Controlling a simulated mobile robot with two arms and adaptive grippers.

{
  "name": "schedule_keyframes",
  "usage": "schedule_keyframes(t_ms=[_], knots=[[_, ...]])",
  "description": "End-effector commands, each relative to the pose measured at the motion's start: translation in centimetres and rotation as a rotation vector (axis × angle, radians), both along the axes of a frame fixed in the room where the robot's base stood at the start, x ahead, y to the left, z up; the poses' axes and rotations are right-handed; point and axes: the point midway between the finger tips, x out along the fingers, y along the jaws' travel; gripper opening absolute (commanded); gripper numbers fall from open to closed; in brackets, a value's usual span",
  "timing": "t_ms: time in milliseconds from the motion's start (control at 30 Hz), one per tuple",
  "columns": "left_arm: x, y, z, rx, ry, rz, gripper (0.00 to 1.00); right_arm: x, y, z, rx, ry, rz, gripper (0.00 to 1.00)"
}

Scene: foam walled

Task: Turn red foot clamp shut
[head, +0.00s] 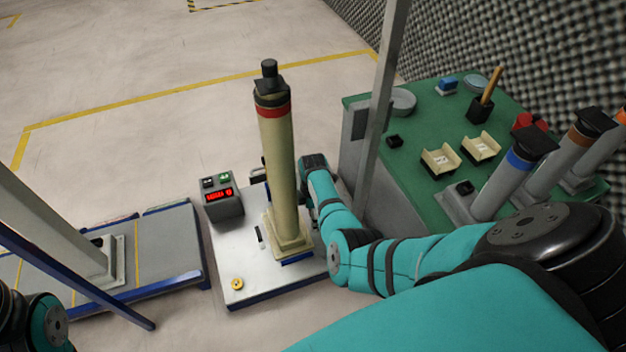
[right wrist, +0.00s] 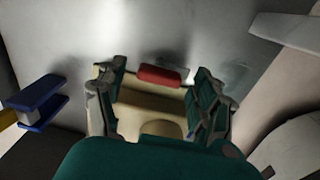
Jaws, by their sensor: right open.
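A beige column (head: 278,165) with a red band and black top stands upright on a square beige foot on a metal platform (head: 240,270). In the right wrist view, a red clamp piece (right wrist: 160,75) lies at the edge of the beige foot (right wrist: 150,105). My right gripper (right wrist: 156,84) is open, with a finger on either side of the red piece; I cannot tell whether they touch it. In the head view, my right arm reaches behind the column, which hides the fingers and red piece. My left gripper is out of view; only part of that arm shows lower left.
A blue piece (right wrist: 36,103) is left of the gripper in the wrist view. A box with a red display (head: 222,200) and a yellow round piece (head: 237,284) are on the platform. A green bench (head: 420,115) with several columns stands right; a grey post (head: 380,100) rises beside it.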

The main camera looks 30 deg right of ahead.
Motion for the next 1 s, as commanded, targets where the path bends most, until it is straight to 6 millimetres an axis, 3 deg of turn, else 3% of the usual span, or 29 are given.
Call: schedule_keyframes(t_ms=[300,733,1000], knots=[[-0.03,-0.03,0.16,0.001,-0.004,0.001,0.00,0.03,0.02,-0.20,0.001,0.000,0.000,0.69],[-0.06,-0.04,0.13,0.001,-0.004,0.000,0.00,0.00,0.02,-0.21,0.001,0.000,0.000,0.14],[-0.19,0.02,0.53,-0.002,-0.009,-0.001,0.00,-0.01,0.00,-0.05,0.001,0.000,-0.026,0.13]])
